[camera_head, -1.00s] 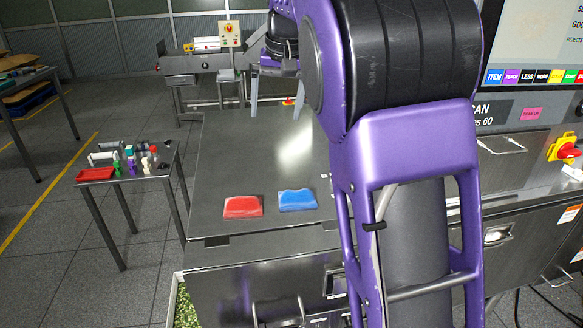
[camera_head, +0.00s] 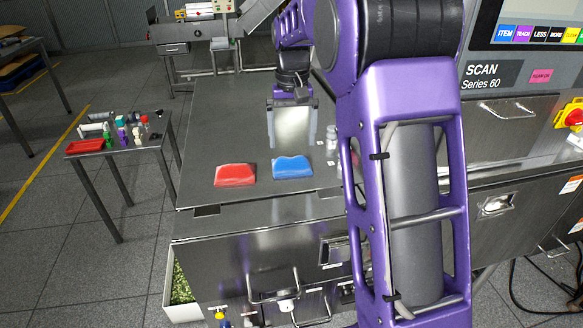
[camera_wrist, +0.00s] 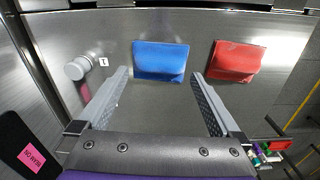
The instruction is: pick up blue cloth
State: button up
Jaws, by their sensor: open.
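The blue cloth (camera_head: 292,167) lies folded on the metal counter (camera_head: 225,135), near its front edge. In the wrist view the blue cloth (camera_wrist: 160,60) lies ahead of my gripper, between the lines of its two fingers but beyond their tips. My gripper (camera_head: 292,125) is open and empty, fingers pointing down, behind the cloth in the head view. In the wrist view both fingers of my gripper (camera_wrist: 160,75) show, spread wide apart. Neither finger touches the cloth.
A red cloth (camera_head: 235,175) lies just left of the blue one; it also shows in the wrist view (camera_wrist: 235,61). A small pale bottle (camera_wrist: 76,69) stands on the other side. A side table (camera_head: 120,148) with a red tray (camera_head: 85,147) and small items stands left.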

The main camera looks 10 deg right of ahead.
aim_at(292, 157)
jog(key=shift+w+f+b, duration=0.15)
jog(key=shift+w+f, duration=0.05)
jog(key=shift+f, duration=0.75)
jog(key=shift+w+f+b, duration=0.15)
jog(key=shift+w+f, duration=0.05)
jog(key=shift+f, duration=0.8)
jog(key=shift+w+f+b, duration=0.15)
jog(key=shift+w+f, duration=0.05)
jog(key=shift+f, duration=0.75)
jog(key=c, duration=1)
notch_tip(292, 157, up, 10)
jog(key=p, duration=0.2)
